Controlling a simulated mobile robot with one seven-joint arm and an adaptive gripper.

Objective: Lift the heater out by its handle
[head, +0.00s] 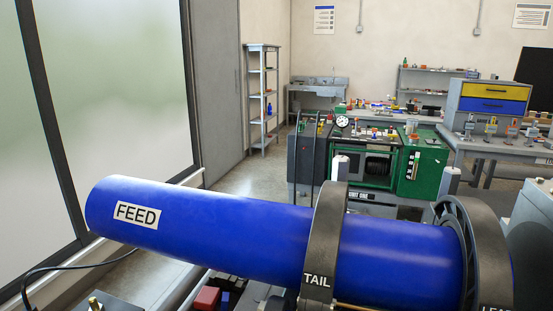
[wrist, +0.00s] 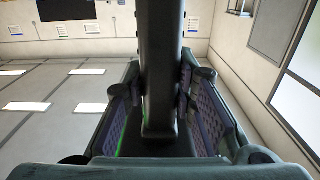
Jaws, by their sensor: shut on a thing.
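In the wrist view my gripper (wrist: 158,98) has its patterned finger pads on both sides of a dark upright bar, which I take to be the heater's handle (wrist: 158,60). The gripper is shut on this bar, whose top runs out of the picture. The heater's plate cannot be made out in the wrist view. In the head view a blue pipe (head: 230,225) marked FEED lies through a dark clamp (head: 326,230) marked TAIL. A dark ring (head: 452,228) stands at the pipe's right end, beside a second dark clamp (head: 487,235). My gripper does not show in the head view.
Behind the pipe stands a green and grey machine (head: 422,165) with a gauge. A workbench (head: 475,145) with a yellow and blue drawer unit (head: 490,98) is at the right. A shelf rack (head: 263,100) stands at the back. Open floor (head: 245,178) lies behind the pipe.

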